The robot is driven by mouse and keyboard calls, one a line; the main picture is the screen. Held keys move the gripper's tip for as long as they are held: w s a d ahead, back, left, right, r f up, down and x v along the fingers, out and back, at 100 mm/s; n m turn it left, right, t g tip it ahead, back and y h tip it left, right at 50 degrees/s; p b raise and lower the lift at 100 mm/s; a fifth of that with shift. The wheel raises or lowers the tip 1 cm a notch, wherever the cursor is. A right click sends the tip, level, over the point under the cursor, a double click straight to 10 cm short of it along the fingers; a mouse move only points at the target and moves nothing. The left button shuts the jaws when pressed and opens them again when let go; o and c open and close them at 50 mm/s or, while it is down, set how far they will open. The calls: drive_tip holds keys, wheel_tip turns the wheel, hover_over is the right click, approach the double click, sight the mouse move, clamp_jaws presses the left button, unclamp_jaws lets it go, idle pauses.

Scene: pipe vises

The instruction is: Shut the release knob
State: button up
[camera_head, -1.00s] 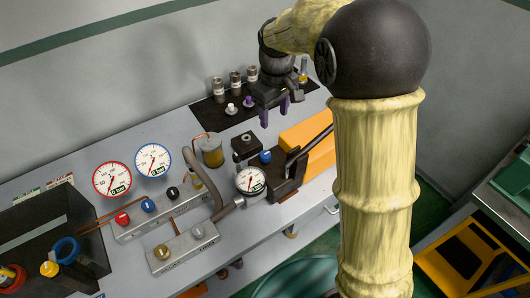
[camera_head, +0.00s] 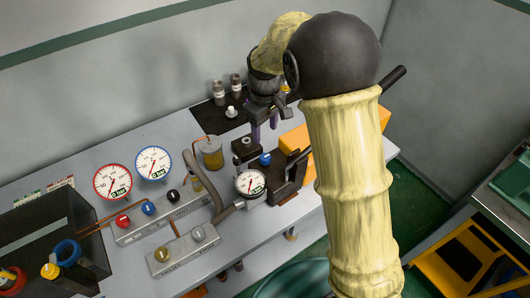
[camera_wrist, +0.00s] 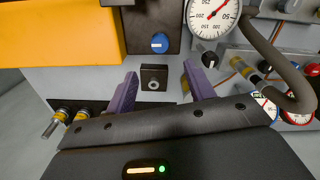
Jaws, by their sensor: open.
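A blue knob (camera_head: 265,158) sits on the dark block of the hand pump, beside the pump's gauge. It looks like the release knob, but I can read no label on it. In the wrist view the blue knob (camera_wrist: 160,43) shows face on with a pale mark, just beyond the fingertips. My gripper (camera_head: 263,134) hangs above and behind the knob, apart from it. Its purple fingers point down. In the wrist view my gripper (camera_wrist: 160,70) is open and empty, with a small black block with a round socket (camera_wrist: 154,77) between the fingers.
The dial gauge (camera_head: 250,182) with its grey hose stands left of the knob. The orange pump body (camera_head: 297,139) lies to the right. Valve blocks with coloured knobs (camera_head: 160,213) and two large gauges (camera_head: 113,182) stand further left. Fittings on a black mat (camera_head: 219,117) lie behind.

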sight(265, 157)
wheel_tip(265, 157, down, 12)
drive_tip(key=shift+r+p, duration=0.25)
drive_tip(key=shift+p, duration=0.55)
drive_tip(key=c, duration=1)
